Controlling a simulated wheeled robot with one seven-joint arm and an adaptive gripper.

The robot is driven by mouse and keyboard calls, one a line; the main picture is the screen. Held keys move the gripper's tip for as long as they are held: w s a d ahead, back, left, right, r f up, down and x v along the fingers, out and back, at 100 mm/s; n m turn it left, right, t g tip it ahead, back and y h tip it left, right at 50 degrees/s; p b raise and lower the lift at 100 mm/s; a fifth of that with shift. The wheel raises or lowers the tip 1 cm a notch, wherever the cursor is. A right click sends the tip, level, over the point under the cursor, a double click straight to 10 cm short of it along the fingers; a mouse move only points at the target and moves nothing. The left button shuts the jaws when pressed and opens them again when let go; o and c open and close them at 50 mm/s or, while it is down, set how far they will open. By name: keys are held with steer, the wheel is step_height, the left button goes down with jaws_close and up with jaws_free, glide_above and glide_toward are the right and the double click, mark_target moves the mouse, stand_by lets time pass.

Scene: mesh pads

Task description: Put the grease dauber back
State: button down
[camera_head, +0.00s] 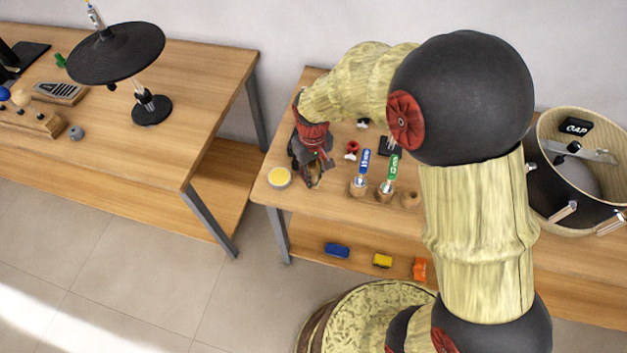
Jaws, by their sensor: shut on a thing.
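My gripper (314,182) is over the left end of the middle table, pointing down, shut on a slim thing that I take to be the grease dauber. Most of it is hidden by the fingers. A round tin with a yellow top (279,178) stands just left of the gripper. To the right, a blue-labelled tool (364,161) and a green-labelled tool (392,168) stand upright in small wooden cups. A third wooden cup (410,199) further right shows no tool in it.
Small red and black items (351,149) lie behind the cups. A large drum-like tub (583,180) stands at the right. Blue (337,250), yellow (382,260) and orange (420,268) items sit on the lower shelf. Another table (200,90) with a black disc stand is at the left, across a gap.

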mark_target(314, 179)
steer(key=shift+w+d+f, duration=0.1)
steer(key=shift+w+f, duration=0.15)
steer(key=shift+f, duration=0.15)
steer(key=shift+w+f+b, duration=0.15)
steer(key=shift+f+b, duration=0.1)
steer(key=shift+f, duration=0.6)
steer(key=shift+w+f+b, duration=0.1)
steer(key=shift+f+b, duration=0.15)
steer(key=shift+f, duration=0.6)
steer(key=shift+f, duration=0.2)
steer(key=c, duration=1.6)
jaws_free()
steer(key=shift+c, duration=0.2)
steer(key=shift+r, duration=0.15)
step_height(314, 179, up, 12)
steer(key=p, duration=0.3)
steer(key=shift+r, duration=0.15)
